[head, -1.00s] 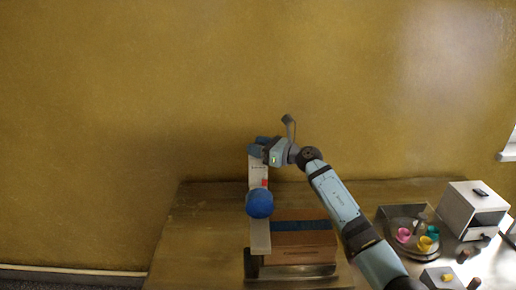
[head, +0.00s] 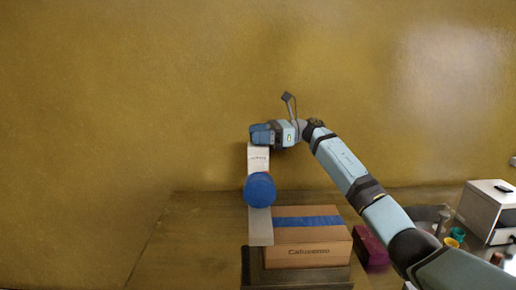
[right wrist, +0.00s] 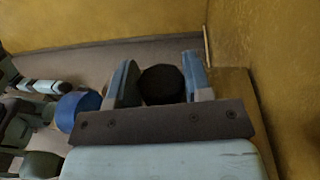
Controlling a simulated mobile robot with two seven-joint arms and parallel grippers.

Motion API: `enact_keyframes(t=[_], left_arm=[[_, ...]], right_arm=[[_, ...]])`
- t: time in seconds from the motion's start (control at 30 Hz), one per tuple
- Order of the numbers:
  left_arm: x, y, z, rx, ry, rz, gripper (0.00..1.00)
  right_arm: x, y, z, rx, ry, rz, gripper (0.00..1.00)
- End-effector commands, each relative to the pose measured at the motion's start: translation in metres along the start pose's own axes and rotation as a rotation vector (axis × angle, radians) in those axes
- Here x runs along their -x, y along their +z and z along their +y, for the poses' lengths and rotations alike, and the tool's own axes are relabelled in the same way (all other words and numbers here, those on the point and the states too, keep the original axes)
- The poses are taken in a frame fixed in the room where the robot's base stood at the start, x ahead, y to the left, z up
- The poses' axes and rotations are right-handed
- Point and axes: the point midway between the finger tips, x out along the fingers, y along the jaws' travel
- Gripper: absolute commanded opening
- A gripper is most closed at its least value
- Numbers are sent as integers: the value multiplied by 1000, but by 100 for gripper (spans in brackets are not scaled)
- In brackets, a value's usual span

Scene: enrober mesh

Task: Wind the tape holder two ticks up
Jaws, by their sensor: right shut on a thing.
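The tape holder appears to be the blue round part (head: 259,190) on the front of a white upright column (head: 258,160). It sits about halfway up, above a grey plate (head: 260,228). It also shows at the left in the right wrist view (right wrist: 77,110). My right gripper (head: 263,134) is at the column's top. In the right wrist view its two fingers stand either side of a dark round knob (right wrist: 161,85) and are shut on it. In the head view the gripper hides the knob. My left gripper is not in view.
A cardboard box (head: 310,240) with blue tape across its top stands right of the column. A crimson box (head: 371,246) is beside it. A metal tray (head: 428,213), a teal cup (head: 457,234) and a white cabinet (head: 489,208) are at the right. The table's left is clear.

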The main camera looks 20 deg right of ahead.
Motion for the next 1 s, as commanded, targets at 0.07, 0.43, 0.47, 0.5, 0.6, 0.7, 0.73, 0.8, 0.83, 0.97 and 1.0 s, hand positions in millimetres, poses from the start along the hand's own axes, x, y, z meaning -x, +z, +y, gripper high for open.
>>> enact_keyframes(t=[0.07,0.43,0.47,0.5,0.6,0.7,0.73,0.8,0.83,0.97,1.0], left_arm=[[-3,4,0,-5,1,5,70],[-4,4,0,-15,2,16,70],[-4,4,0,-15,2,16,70],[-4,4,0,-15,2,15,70],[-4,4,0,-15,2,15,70],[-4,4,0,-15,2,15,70],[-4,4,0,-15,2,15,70],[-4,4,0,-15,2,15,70],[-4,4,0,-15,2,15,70],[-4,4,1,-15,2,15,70],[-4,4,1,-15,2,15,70]], right_arm=[[0,-2,-1,0,32,-1,22],[-1,0,0,0,103,0,22],[-1,1,0,0,104,0,22],[-1,1,0,0,104,0,22],[-1,1,0,0,104,0,22],[-1,1,0,0,104,0,22],[-1,1,0,0,104,0,22],[-1,1,0,0,104,0,55],[-1,1,0,0,104,0,62],[-1,1,0,0,103,0,72],[-1,0,0,0,103,0,72]])
